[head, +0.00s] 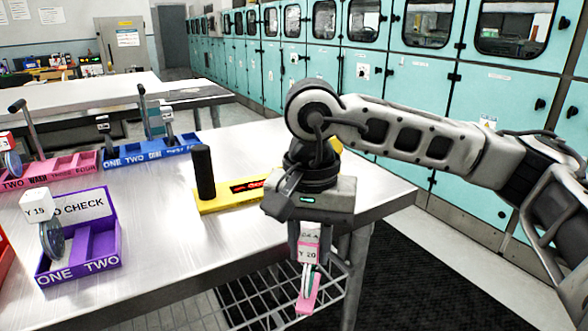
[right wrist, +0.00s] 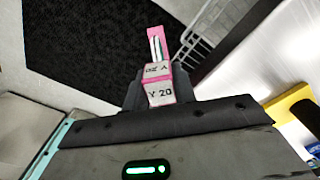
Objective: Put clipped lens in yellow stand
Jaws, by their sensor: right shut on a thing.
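My right gripper (head: 309,243) is shut on the clipped lens, gripping its pink and white clip marked Y 20 (head: 308,254). The lens hangs edge-on below the fingers, beyond the table's front right edge. In the right wrist view the clip (right wrist: 158,92) sits between the fingers (right wrist: 158,88). The yellow stand (head: 222,203) lies on the table, left of and behind the gripper, with a black upright handle (head: 204,172) and a red display. Its right end is partly hidden by my gripper. A yellow edge (right wrist: 290,103) shows in the right wrist view. My left gripper is out of view.
A purple tray (head: 108,253) marked ONE TWO holds a clip marked Y 19 (head: 38,204) with a round lens. Blue (head: 125,163) and pink (head: 85,166) trays stand further back. Bare tabletop (head: 165,240) lies between purple tray and yellow stand. Teal cabinets line the back.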

